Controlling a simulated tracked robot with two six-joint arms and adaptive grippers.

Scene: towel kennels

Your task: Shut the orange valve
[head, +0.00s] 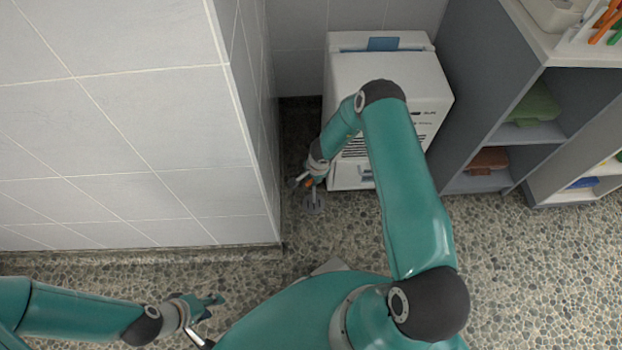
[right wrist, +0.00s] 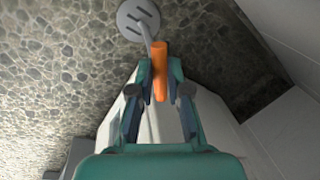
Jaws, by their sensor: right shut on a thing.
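The orange valve handle (right wrist: 160,72) shows in the right wrist view as an upright orange bar between the fingertips of my right gripper (right wrist: 160,85). The gripper is shut on it. In the head view a small bit of the orange handle (head: 308,183) shows at my right gripper (head: 304,182), low beside the white machine. A thin grey stem runs from near the handle to a round grey slotted floor drain (right wrist: 138,20). The valve's body is largely hidden by the gripper. My left gripper (head: 208,308) is open and empty above the floor at the lower left.
A white machine (head: 385,90) with a blue item on top stands behind my right arm. A tiled wall (head: 130,130) stands close on the left. A grey shelf unit (head: 490,100) holds folded towels at the right. Pebbled floor (head: 540,270) is clear at the lower right.

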